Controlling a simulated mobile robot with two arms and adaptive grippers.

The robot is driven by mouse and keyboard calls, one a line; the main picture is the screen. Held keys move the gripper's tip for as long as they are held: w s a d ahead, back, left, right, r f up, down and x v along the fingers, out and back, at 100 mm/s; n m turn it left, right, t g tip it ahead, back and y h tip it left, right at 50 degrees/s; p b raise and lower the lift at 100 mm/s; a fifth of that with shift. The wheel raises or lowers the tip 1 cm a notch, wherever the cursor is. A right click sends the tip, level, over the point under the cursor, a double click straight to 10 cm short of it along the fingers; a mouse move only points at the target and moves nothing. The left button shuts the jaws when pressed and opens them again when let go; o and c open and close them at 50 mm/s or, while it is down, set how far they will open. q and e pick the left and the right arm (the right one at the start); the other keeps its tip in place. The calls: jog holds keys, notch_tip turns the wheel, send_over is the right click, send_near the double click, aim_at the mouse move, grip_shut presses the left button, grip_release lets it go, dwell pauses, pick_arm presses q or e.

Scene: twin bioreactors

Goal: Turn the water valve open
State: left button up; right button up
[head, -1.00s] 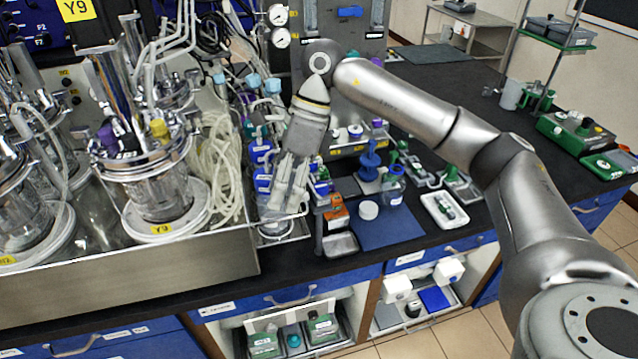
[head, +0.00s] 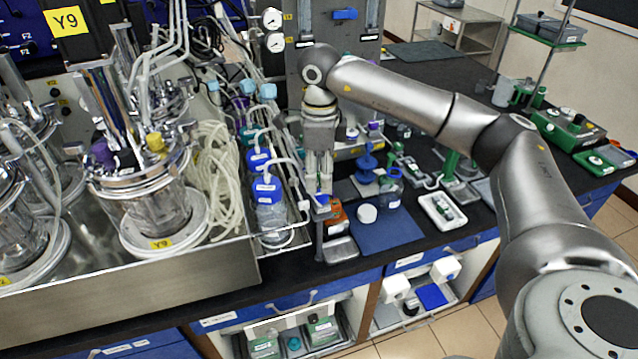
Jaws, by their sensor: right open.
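A blue lever handle (head: 345,14) lies level across a pipe on the grey upright panel at the top of the view. I cannot tell for sure that it is the water valve. My right gripper (head: 318,188) points straight down, below and in front of that panel, well apart from the blue lever. It is open, with its fingers close to each other in this view. A small blue part (head: 322,203) shows right at its fingertips; I cannot tell whether they touch it. My left gripper is not in view.
Blue-capped bottles (head: 266,188) with tubes stand in a rack left of my right gripper. An orange-labelled bottle (head: 337,217) stands close to its right. A glass reactor vessel (head: 150,205) stands in the steel tray at left. A blue mat (head: 385,232) lies at right.

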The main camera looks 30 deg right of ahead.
aim_at(319, 193)
jog(key=shift+w+f+p, duration=0.1)
jog(key=shift+f+p, duration=0.45)
jog(key=shift+f, duration=1.9)
jog(key=c, duration=1)
